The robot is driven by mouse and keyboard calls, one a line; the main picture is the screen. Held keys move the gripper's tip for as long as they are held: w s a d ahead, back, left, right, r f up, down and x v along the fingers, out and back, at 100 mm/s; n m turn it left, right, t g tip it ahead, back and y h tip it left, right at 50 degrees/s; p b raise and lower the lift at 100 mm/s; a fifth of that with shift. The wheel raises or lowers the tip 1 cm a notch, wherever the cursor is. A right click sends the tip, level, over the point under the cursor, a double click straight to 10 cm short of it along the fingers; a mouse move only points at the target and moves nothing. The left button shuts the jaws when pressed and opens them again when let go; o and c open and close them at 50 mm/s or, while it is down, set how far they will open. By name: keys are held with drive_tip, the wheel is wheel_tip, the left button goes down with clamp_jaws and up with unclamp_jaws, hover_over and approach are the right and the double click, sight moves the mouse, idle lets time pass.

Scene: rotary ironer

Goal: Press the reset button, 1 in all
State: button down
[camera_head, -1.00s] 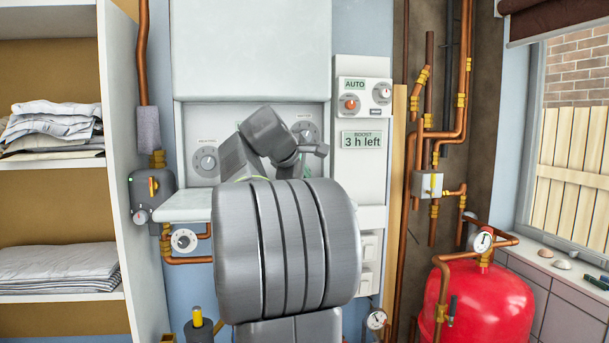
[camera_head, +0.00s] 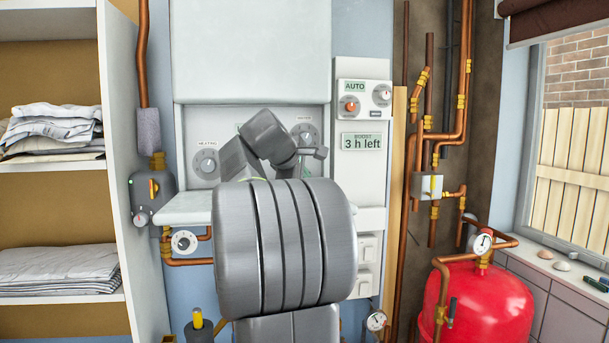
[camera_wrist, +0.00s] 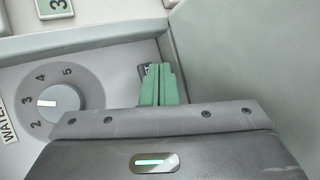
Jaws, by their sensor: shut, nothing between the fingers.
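My gripper (camera_wrist: 160,86) shows its green fingertips in the wrist view, shut and empty, at the front of the boiler panel. A small dark label edge (camera_wrist: 142,70) shows just left of the fingertips, mostly covered by them. No reset button can be made out; the fingers hide that spot. Whether the tips touch the panel I cannot tell. The water dial (camera_wrist: 57,104), numbered, lies left of the fingers and also shows in the head view (camera_head: 305,134). In the head view my gripper (camera_head: 322,152) is small beside the dial, and my arm covers the panel's middle.
The heating dial (camera_head: 206,163) is at the panel's left. A side module (camera_head: 363,98) with AUTO and "3 h left" displays stands right. Copper pipes (camera_head: 462,90) and a red tank (camera_head: 485,300) are farther right. A linen shelf (camera_head: 60,170) is at left.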

drive_tip(key=shift+w+p, duration=0.35)
drive_tip(key=shift+w, duration=0.1)
idle(0.7)
drive_tip(key=shift+s, duration=0.1)
drive_tip(key=shift+s+d, duration=0.1)
drive_tip(key=shift+s, duration=0.6)
drive_tip(key=shift+s+d+b, duration=0.25)
drive_tip(key=shift+s+b, duration=0.25)
drive_tip(key=shift+s, duration=0.75)
drive_tip(key=shift+s+d+b, duration=0.2)
drive_tip(key=shift+s+b, duration=0.3)
drive_tip(key=shift+s, duration=0.7)
drive_tip(key=shift+w, duration=0.1)
